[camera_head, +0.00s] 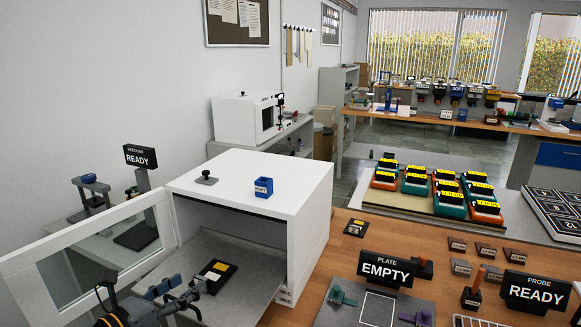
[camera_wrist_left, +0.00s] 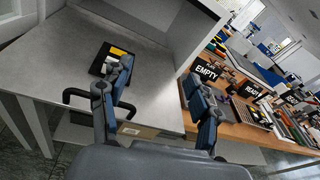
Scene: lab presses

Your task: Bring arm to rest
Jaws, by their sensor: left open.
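My left gripper (camera_head: 176,290) is in front of the open white cabinet (camera_head: 262,210). Its two blue-tipped fingers are spread in the left wrist view (camera_wrist_left: 160,88), with nothing between them. A black piece with a yellow and white label (camera_head: 217,275) lies on the grey cabinet floor, just beyond the gripper. It also shows in the left wrist view (camera_wrist_left: 108,60), partly behind the left finger. My right gripper is in neither view.
The cabinet's glass door (camera_head: 95,255) is swung open to the left, close to my left arm. A wooden bench to the right holds an EMPTY sign (camera_head: 386,270), a READY sign (camera_head: 536,290) and small parts. Orange and green boxes (camera_head: 450,190) stand farther back.

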